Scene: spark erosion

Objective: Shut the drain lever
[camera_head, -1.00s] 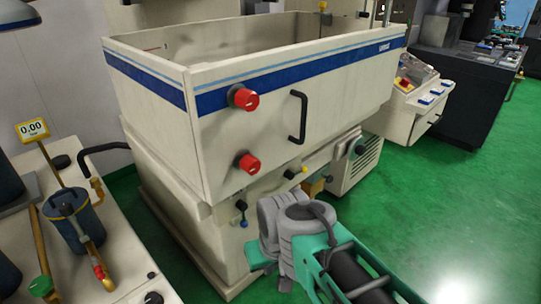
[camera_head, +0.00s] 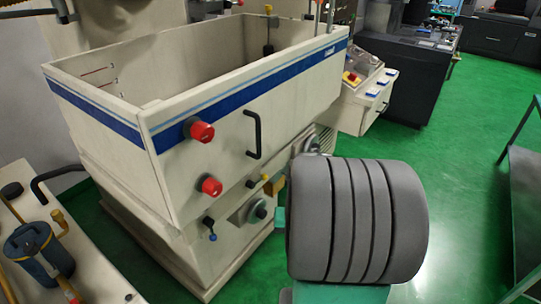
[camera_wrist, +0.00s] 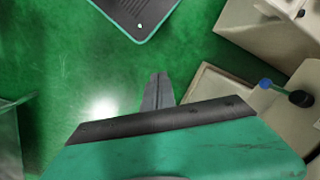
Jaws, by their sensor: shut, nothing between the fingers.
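The machine's tank (camera_head: 228,150) is a cream box with a blue stripe. Low on its base sits a small lever with a blue tip and dark hub (camera_head: 210,229); its blue end also shows at the right of the wrist view (camera_wrist: 266,83). A yellow-tipped lever (camera_head: 265,178) sits higher and further right. No label shows which one is the drain lever. My gripper (camera_wrist: 158,92) is shut and empty, apart from the blue-tipped lever, over green floor in the wrist view. In the head view my grey arm hides it.
Two red knobs (camera_head: 202,131) and a black handle (camera_head: 253,135) stick out of the tank front. A bench with a blue canister (camera_head: 38,250) stands at the left. A dark-topped cart (camera_head: 523,200) stands at the right, with green floor between.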

